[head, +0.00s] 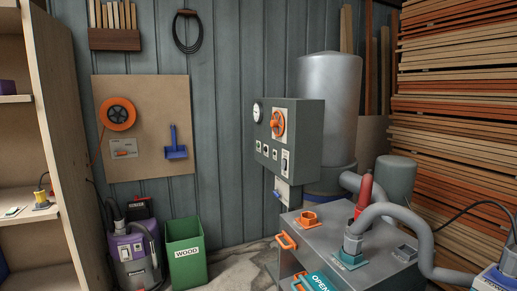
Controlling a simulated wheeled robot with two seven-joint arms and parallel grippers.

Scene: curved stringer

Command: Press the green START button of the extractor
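A grey-green control box (304,135) stands right of centre, in front of a large grey cylinder (330,95). Its left-facing side carries a round white gauge (257,112), an orange rotary handle (278,123) and a row of small dark controls with pale labels (265,151). A pale switch plate (285,162) sits at the right end of that row. The controls are too small to tell which is the green START button, and their wording cannot be read. Neither of my grippers is in view.
A grey cabinet (385,262) with orange handles and a thick hose stands in front of the box, at lower right. A green WOOD bin (184,255) and a purple-grey machine (131,255) stand at left. Shelves (20,160) line the left edge; stacked boards (450,110) fill the right.

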